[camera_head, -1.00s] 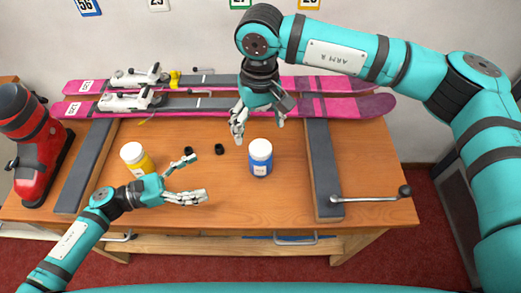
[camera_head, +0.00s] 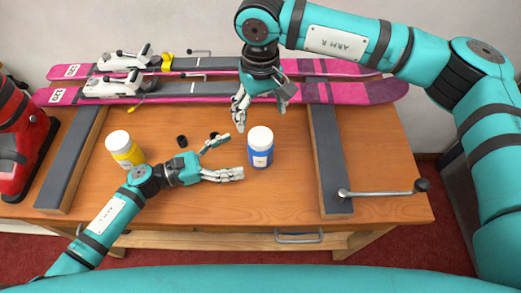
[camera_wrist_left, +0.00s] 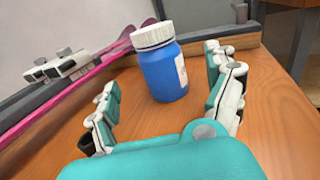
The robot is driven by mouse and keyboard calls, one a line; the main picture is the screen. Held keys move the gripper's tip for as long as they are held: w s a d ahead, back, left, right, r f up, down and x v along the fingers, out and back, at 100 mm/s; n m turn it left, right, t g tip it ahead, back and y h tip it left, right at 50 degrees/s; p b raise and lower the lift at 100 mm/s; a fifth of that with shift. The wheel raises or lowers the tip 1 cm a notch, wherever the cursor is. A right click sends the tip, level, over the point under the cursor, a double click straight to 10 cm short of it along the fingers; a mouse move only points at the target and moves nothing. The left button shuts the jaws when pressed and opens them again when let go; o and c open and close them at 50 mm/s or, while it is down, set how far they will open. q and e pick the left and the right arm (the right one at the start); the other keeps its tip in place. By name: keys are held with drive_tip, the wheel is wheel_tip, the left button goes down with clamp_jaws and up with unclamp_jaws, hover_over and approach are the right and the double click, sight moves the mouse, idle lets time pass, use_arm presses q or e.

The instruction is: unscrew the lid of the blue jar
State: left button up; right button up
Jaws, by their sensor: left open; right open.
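The blue jar (camera_head: 260,155) stands upright on the wooden bench with its white lid (camera_head: 261,137) on. In the left wrist view the blue jar (camera_wrist_left: 164,76) and its ribbed white lid (camera_wrist_left: 152,37) stand ahead, between the lines of the fingers. My left gripper (camera_head: 228,156) is open and empty, just left of the jar, fingers pointing at it. It also shows in the left wrist view (camera_wrist_left: 165,100). My right gripper (camera_head: 261,113) is open and empty, pointing down above and behind the jar. I see no contact with the jar.
Small black pieces (camera_head: 182,141) lie near the middle. Pink skis (camera_head: 345,92) lie across the back. A grey-topped bar (camera_head: 328,155) and a crank handle (camera_head: 380,193) are at the right. A red boot (camera_head: 18,140) is far left.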

sight(260, 146)
use_arm(q)
drive_tip(key=x, duration=0.8)
drive_tip(key=shift+w+d+f, duration=0.1)
drive_tip(key=shift+w+d, duration=0.05)
